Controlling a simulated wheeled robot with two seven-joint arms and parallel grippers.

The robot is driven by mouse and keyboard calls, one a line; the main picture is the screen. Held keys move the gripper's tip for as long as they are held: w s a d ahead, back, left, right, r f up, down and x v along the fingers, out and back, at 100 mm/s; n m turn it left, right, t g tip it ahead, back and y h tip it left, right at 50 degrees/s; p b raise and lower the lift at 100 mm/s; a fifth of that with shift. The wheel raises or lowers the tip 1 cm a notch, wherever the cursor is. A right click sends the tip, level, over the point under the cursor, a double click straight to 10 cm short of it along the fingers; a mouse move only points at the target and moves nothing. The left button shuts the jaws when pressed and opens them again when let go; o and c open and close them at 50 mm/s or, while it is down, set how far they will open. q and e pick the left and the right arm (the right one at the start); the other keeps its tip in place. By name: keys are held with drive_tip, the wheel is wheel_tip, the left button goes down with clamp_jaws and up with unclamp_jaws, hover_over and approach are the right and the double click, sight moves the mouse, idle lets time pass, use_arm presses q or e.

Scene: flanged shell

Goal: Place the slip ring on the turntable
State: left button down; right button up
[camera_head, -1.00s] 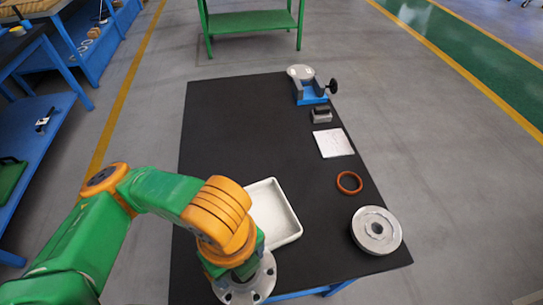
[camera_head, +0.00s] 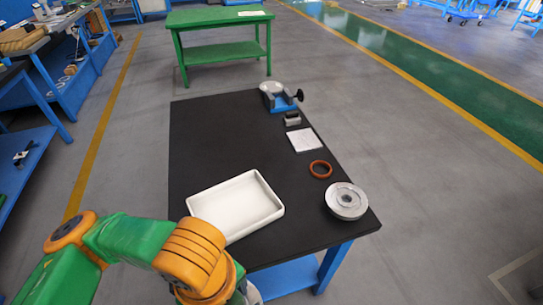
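An orange-brown ring (camera_head: 320,169) lies flat near the right side of the black table, apart from other things; it is the likeliest slip ring. A grey round flanged disc (camera_head: 346,201) with a raised hub and dark centre hole sits at the front right corner. A pale round disc (camera_head: 271,87) stands at the back, close to a blue vise-like fixture (camera_head: 282,104). I cannot tell for sure which round piece is the turntable. My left arm comes in at the bottom left, front of the table; its gripper is below the picture edge. My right gripper is out of view.
An empty white tray (camera_head: 236,205) lies at the front left of the black table (camera_head: 215,135). A white sheet (camera_head: 305,140) and a small grey block (camera_head: 292,119) lie towards the back right. A green table (camera_head: 218,19) stands behind.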

use_arm(q)
drive_tip(key=shift+w+a+r+n, duration=0.1)
drive_tip(key=shift+a+n, duration=0.05)
drive_tip(key=shift+n, duration=0.25)
drive_tip(key=w+n, duration=0.1)
drive_tip(key=w+a+n, duration=0.1)
drive_tip(key=n, duration=0.1)
drive_tip(key=shift+r, duration=0.15)
drive_tip(key=shift+w+a+r+n, duration=0.15)
drive_tip(key=shift+w+a+n, duration=0.1)
drive_tip(key=shift+n, duration=0.45)
drive_tip(key=w+a+r+n, duration=0.1)
drive_tip(key=w+a+n, duration=0.2)
drive_tip(key=n, duration=0.7)
drive_tip(key=w+a+r+n, duration=0.2)
drive_tip(key=w+a+n, duration=0.1)
drive_tip(key=n, duration=0.7)
drive_tip(key=shift+w+a+r+n, duration=0.25)
drive_tip(key=shift+w+a+n, duration=0.15)
drive_tip(key=shift+w, duration=0.1)
drive_tip(key=shift+d, duration=0.1)
